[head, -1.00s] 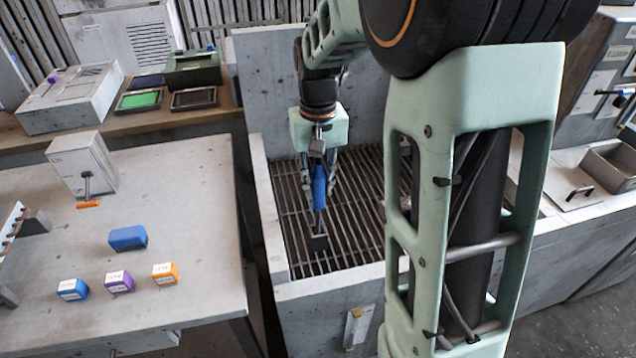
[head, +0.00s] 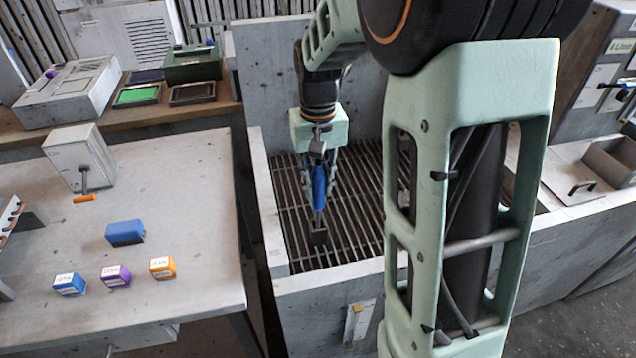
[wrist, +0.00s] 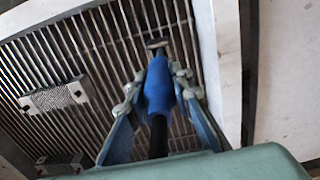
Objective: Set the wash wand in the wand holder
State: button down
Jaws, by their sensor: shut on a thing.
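The wash wand (head: 318,187) has a blue grip and a dark block-like end that points down. It also shows in the wrist view (wrist: 158,88), where its far end lies over the slats. My gripper (head: 319,180) is shut on the blue grip, with a finger on each side (wrist: 160,90). It holds the wand roughly upright over the grated basin (head: 290,215). I cannot tell whether the wand's lower end touches the grate. I cannot clearly make out the wand holder; a small pale bracket-like piece (head: 357,322) is on the basin's front wall.
Pale basin walls (head: 262,200) stand around the grate. A grey table (head: 185,200) at left bears a blue block (head: 125,233) and several small labelled blocks. A perforated plate (wrist: 58,97) lies on the slats in the wrist view. My arm hides the basin's right part.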

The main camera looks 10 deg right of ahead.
jog(key=shift+f, duration=0.15)
jog(key=shift+f+b, duration=0.55)
jog(key=shift+f, duration=0.25)
dwell(0.5)
jog(key=c, duration=1.6)
grip_release()
notch_tip(320, 180, up, 12)
